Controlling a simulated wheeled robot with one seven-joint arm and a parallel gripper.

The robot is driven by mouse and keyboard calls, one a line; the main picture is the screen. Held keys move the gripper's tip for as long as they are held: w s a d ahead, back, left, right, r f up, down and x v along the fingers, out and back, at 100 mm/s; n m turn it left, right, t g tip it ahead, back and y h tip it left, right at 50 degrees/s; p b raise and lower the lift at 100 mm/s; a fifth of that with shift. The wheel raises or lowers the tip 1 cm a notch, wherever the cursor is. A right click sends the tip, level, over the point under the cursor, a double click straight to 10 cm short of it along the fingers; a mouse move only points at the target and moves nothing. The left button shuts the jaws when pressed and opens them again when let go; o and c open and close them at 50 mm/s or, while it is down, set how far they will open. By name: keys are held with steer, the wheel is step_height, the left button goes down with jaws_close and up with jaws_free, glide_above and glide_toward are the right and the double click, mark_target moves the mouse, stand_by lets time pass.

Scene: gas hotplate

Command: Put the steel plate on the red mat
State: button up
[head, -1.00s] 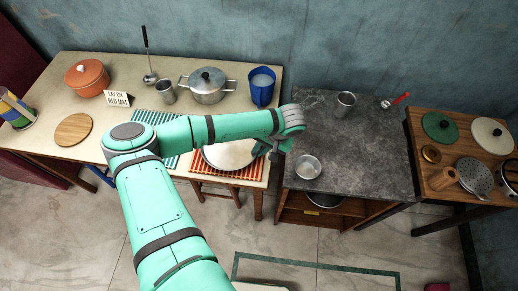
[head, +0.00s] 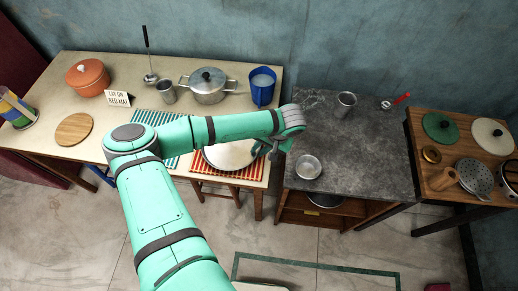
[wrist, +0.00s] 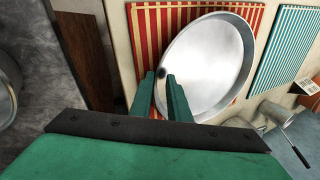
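The steel plate (head: 228,154) is a wide, shallow, shiny round dish. It lies over the red-and-white striped mat (head: 205,172) at the wooden table's front right. The wrist view shows the plate (wrist: 208,60) covering much of the red mat (wrist: 150,30), with stripes showing on the left and top. My gripper (head: 268,150) is at the plate's right edge in the head view. In the wrist view, the two green fingers of my gripper (wrist: 160,76) are apart, with their tips at the plate's near rim. I cannot tell whether they touch it.
A blue-striped mat (head: 150,117) lies left of the red mat. A pot (head: 207,86), a blue cup (head: 262,84) and a small sign (head: 118,98) stand behind. A dark stone counter (head: 365,155) to the right holds a metal bowl (head: 308,167) and a metal cup (head: 345,103).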

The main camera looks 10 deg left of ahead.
steer(key=v, duration=1.2)
steer(key=shift+s+r, duration=0.15)
